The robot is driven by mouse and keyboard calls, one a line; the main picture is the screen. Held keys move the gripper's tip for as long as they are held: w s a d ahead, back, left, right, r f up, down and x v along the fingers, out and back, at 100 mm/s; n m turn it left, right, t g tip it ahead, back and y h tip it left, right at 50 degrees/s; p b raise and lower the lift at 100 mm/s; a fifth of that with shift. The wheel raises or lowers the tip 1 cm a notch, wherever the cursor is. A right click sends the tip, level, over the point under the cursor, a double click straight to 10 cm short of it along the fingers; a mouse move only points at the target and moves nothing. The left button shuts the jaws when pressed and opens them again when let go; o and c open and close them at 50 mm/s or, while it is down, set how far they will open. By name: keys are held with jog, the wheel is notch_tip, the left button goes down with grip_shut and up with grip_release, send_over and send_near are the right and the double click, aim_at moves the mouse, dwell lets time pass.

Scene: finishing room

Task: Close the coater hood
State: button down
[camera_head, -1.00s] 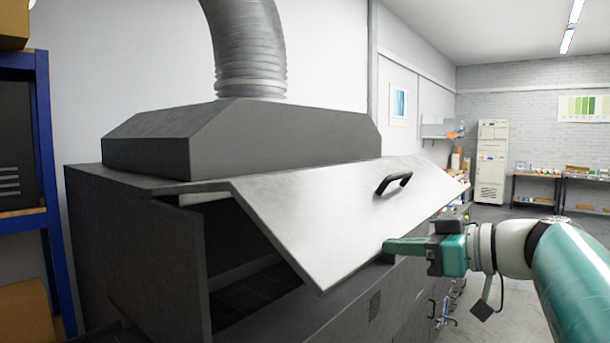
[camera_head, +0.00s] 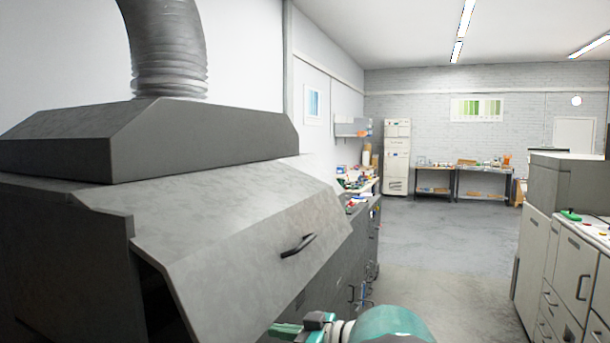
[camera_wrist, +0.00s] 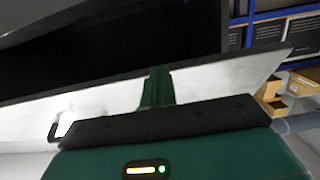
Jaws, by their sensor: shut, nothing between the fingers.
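The coater hood lid (camera_head: 235,235) is a grey hinged panel, tilted down at the front of the dark coater. A black handle (camera_head: 298,245) sits near its right side. A dark gap (camera_head: 150,290) shows at the lid's left end, so it is partly open. My gripper (camera_head: 285,330) is shut and empty, low in the head view, by the lid's lower right edge. In the wrist view, my green fingers (camera_wrist: 157,88) overlap the pale lid panel (camera_wrist: 215,80); I cannot tell if they touch. The handle (camera_wrist: 57,128) is partly hidden at left.
A grey duct (camera_head: 165,50) rises from the coater's top housing (camera_head: 200,140). Drawer cabinets (camera_head: 565,270) stand at right, and open floor (camera_head: 430,260) lies between. In the wrist view, shelves with boxes (camera_wrist: 305,80) are at upper right.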

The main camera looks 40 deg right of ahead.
jog(key=w+a+f, duration=0.4)
jog(key=w+f, duration=0.7)
jog(key=f, duration=0.1)
jog(key=shift+w+a, duration=0.3)
jog(key=shift+a, duration=0.05)
jog(key=shift+s, duration=0.1)
